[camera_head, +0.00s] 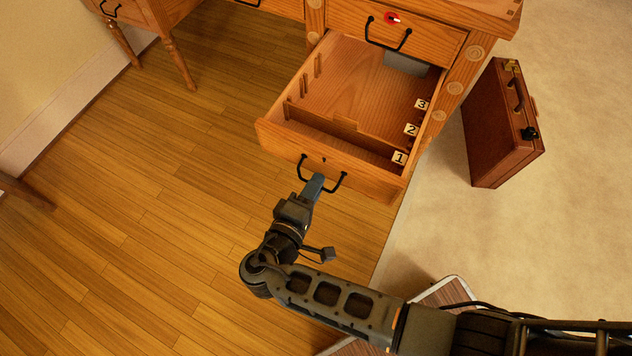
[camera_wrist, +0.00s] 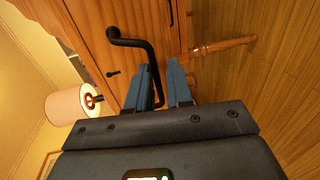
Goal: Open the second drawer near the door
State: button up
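The wooden desk's second drawer (camera_head: 322,152) is pulled well out, below a closed top drawer (camera_head: 398,28). Its inside shows dividers and tags numbered 1, 2 and 3. Its black bar handle (camera_head: 341,184) is on the front panel, with a small keyhole above it. My gripper (camera_head: 316,180) is at this handle, near its middle. In the wrist view, the blue fingers of my gripper (camera_wrist: 163,72) lie either side of the black handle (camera_wrist: 129,41). Whether both fingers press on the bar is unclear.
A brown briefcase (camera_head: 493,128) stands on the pale carpet right of the desk. A red-marked lock (camera_head: 392,18) is on the top drawer. A grey box (camera_head: 404,64) shows inside the open drawer at the back. Clear wood floor (camera_head: 150,210) lies left. The wrist view shows a lamp (camera_wrist: 72,105).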

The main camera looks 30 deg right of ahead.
jog(key=shift+o, duration=0.5)
jog(key=shift+d, duration=0.1)
jog(key=v, duration=0.7)
jog(key=shift+s+a, duration=0.25)
jog(key=shift+a, duration=0.05)
